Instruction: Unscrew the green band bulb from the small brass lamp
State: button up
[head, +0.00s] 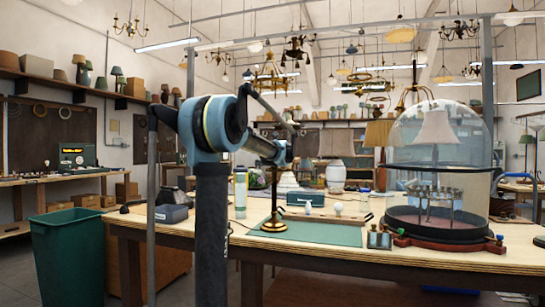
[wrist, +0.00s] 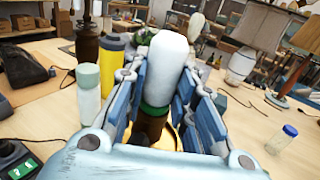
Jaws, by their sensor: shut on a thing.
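The small brass lamp (head: 274,225) stands upright at the front of the workbench, on the left part of a green mat (head: 325,235). The green band bulb (wrist: 163,65) shows in the wrist view as a white rounded bulb with a green band low down. It stands between the blue-grey fingers of my gripper (wrist: 165,75), which is shut on it. The brass of the lamp (wrist: 174,142) shows partly below it. In the head view my gripper (head: 283,153) is above the lamp's stem and hides the bulb. The threads and socket joint are hidden.
A glass dome (head: 440,150) on a dark red base stands to the right. A lamp with a pleated shade (head: 380,134) is beside it. A yellow bottle (wrist: 111,62) and a green-capped bottle (wrist: 88,95) stand close left of my gripper. A blue-lidded jar (wrist: 281,141) is right.

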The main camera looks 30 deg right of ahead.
jog(key=n+y, duration=0.2)
jog(key=y, duration=0.1)
jog(key=n+t+y, duration=0.1)
jog(key=n+y, duration=0.1)
jog(key=y, duration=0.1)
jog(key=shift+d+y, duration=0.2)
jog(key=shift+y, duration=0.1)
jog(key=shift+a+n+y, duration=0.1)
jog(key=shift+n+y, duration=1.5)
jog(key=shift+y, duration=0.6)
jog(key=n+g+y, duration=0.2)
jog(key=n+y, duration=0.1)
jog(key=y, duration=0.2)
jog(key=shift+n, duration=0.3)
jog(key=shift+n+g+y, duration=2.2)
jog(key=shift+g+y, duration=0.2)
jog(key=shift+y, duration=0.3)
